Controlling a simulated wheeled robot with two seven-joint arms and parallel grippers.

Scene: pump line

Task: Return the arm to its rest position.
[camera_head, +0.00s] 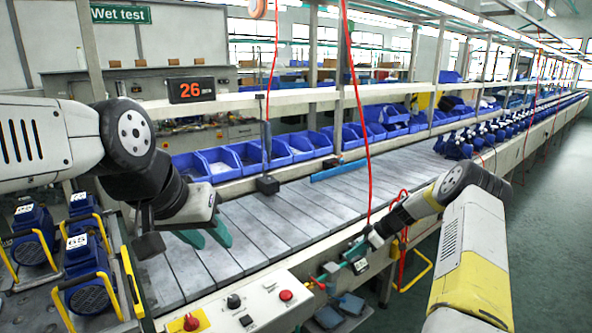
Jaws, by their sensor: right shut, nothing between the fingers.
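My left arm comes in from the left, bent at a dark joint. My right arm, white and yellow, rises from the lower right and bends back to the left. Its gripper (336,272) is shut and empty, low beside the near edge of the line, right of the control box. The right fingers are small in the picture.
Blue pumps (88,275) stand in yellow-handled frames at left. A control box (245,305) with red knobs is at the front. Blue bins (245,152) line the shelf behind the conveyor. Red hoses (360,110) hang near my right gripper. Green floor (555,220) is clear at right.

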